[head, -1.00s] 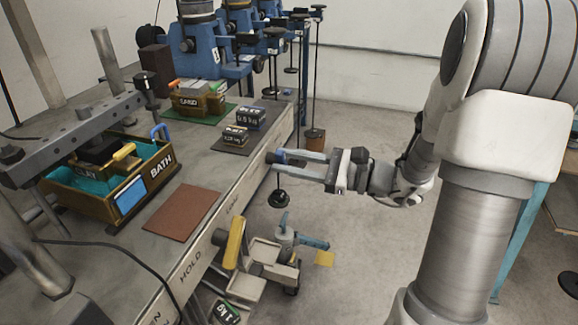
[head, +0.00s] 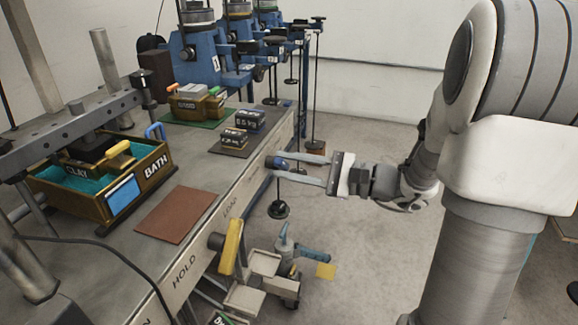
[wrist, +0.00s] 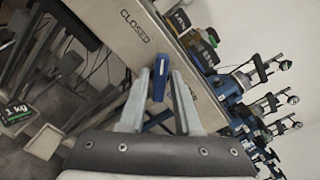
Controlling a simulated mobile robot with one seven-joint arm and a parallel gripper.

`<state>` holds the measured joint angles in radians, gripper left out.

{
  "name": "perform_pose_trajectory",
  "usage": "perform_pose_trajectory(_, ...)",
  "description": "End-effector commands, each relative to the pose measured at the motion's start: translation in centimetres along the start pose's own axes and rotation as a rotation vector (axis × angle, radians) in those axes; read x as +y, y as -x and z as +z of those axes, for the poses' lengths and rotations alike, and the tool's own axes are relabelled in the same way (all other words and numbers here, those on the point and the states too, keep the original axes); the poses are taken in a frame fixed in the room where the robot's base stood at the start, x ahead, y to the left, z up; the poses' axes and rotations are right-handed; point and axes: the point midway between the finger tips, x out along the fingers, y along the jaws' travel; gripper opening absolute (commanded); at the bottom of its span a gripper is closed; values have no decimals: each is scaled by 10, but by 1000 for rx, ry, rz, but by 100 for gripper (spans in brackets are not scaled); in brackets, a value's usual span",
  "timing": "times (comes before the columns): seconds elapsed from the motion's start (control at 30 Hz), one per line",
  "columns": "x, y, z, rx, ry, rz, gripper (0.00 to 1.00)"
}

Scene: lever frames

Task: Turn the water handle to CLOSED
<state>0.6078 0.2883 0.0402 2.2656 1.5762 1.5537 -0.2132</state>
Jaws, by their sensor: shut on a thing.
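The water handle, a blue lever (head: 276,162), is at the front edge of the bench in the head view. It also shows in the wrist view (wrist: 159,80), upright in the picture, with a small white mark on it. My gripper (head: 300,168) reaches it from the right. Its two grey fingers lie on either side of the blue lever and are shut on it. The word CLOSED (wrist: 134,27) is on the bench front panel, above and left of the lever in the wrist view. The lever's pivot is not clear to see.
A yellow lever (head: 232,246) stands on the bench front by the word HOLD. A wheeled cart (head: 264,275) is on the floor below. A BATH box (head: 155,172) and weights (head: 250,119) are on the bench. Weight hangers hang beyond the gripper. The floor to the right is open.

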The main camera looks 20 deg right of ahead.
Motion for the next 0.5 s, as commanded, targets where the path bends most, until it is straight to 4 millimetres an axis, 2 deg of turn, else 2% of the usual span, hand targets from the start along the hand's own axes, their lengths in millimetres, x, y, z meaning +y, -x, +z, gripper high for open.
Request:
perform_pose_trajectory(0.17,0,1,0,2,1,0,0)
perform_pose_trajectory(0.2,0,1,0,2,0,0,34)
perform_pose_trajectory(0.3,0,0,0,1,0,0,50)
perform_pose_trajectory(0.5,0,0,0,1,0,0,50)
